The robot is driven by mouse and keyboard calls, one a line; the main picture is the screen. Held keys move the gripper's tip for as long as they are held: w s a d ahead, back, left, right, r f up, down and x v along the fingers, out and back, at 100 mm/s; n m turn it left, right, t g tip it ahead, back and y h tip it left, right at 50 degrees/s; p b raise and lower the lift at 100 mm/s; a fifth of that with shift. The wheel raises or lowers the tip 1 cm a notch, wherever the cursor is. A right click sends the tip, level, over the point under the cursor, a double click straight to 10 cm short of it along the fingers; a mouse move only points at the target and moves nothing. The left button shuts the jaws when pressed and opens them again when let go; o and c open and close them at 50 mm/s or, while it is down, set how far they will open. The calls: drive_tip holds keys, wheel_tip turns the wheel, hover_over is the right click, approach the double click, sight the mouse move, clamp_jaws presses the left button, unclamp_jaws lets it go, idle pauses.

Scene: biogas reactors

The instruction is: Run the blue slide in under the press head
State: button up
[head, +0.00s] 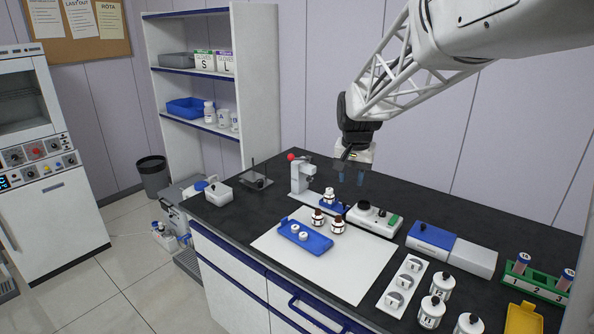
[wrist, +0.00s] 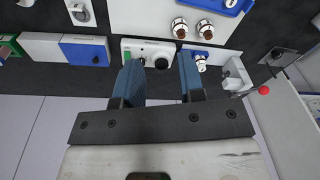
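The press (head: 298,180) is a small grey-white stand with a red ball knob (head: 291,157) on the black bench; it also shows in the wrist view (wrist: 236,74). In the wrist view the slide (wrist: 209,49) is partly hidden by the bottle and a finger. My gripper (head: 350,178) is open and empty, above the bench behind the slide; its blue fingers (wrist: 160,59) are apart.
A white device with a black knob (head: 374,218) stands right beside the slide. Two brown bottles (head: 338,228) and a blue tray (head: 305,237) are on the white mat (head: 345,265) in front. A blue-and-white box (head: 431,237) stands further right.

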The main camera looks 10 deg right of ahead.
drive_tip(key=w+d+f+m, duration=0.1)
drive_tip(key=w+d+f, duration=0.1)
drive_tip(key=w+f, duration=0.3)
drive_tip(key=w+d+f+m, duration=0.1)
drive_tip(key=w+f, duration=0.5)
drive_tip(key=w, duration=0.6)
drive_tip(key=w+d+f+m+g, duration=0.1)
drive_tip(key=w+d+f, duration=0.3)
drive_tip(key=w, duration=0.5)
drive_tip(key=shift+w+d+f+m, duration=0.15)
drive_tip(key=shift+f+m, duration=0.1)
drive_tip(key=shift+f, duration=0.25)
drive_tip(key=shift+w+a+f+m, duration=0.15)
drive_tip(key=shift+f+m, duration=0.1)
drive_tip(key=shift+f, duration=0.25)
drive_tip(key=shift+d, duration=0.1)
drive_tip(key=shift+f, duration=0.2)
drive_tip(key=shift+f, duration=4.25)
